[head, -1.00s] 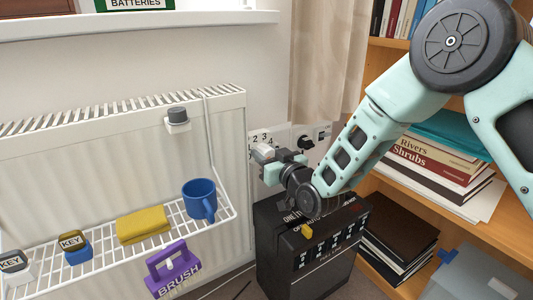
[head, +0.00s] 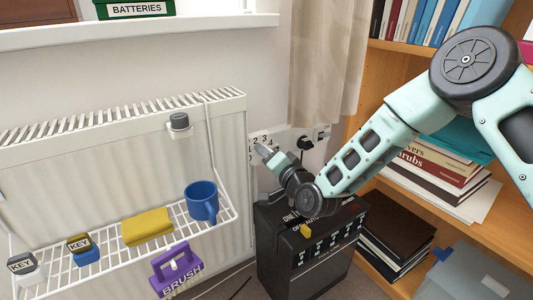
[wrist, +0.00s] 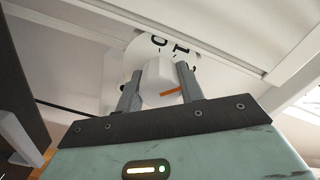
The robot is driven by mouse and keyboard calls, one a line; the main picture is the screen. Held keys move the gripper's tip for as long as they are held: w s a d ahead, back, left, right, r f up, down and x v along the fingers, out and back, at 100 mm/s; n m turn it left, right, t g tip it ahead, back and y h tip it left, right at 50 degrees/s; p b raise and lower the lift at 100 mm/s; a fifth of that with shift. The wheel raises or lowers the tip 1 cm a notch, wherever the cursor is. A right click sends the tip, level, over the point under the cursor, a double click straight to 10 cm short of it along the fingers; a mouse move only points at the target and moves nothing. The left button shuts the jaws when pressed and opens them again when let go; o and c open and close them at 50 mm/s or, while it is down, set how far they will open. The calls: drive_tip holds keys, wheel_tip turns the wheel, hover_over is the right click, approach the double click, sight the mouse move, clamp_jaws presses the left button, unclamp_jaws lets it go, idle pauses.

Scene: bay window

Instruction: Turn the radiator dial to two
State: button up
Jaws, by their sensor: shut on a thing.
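The radiator dial (wrist: 158,72) is a white knob with an orange mark, seen between my fingers in the wrist view. My gripper (wrist: 160,88) is shut on it, one finger on each side. Black numerals, which look like 0 and 1, show on the white part behind the knob. In the head view my gripper (head: 265,150) is tilted at the numbered plate (head: 262,136) beside the radiator's right end. The numerals 2, 3 and 4 show there above my fingers. The knob is mostly hidden there, and I cannot tell which number the mark meets.
The white radiator (head: 110,160) carries a wire rack (head: 105,256) with a blue mug (head: 201,202), a yellow cloth (head: 147,227) and key-labelled items. A purple brush holder (head: 176,270) hangs below. A black box (head: 310,245) stands under my wrist. A bookshelf (head: 400,70) is at right.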

drive_tip(key=shift+f+m+p, duration=0.1)
drive_tip(key=shift+m+p, duration=0.45)
drive_tip(key=shift+m, duration=1.65)
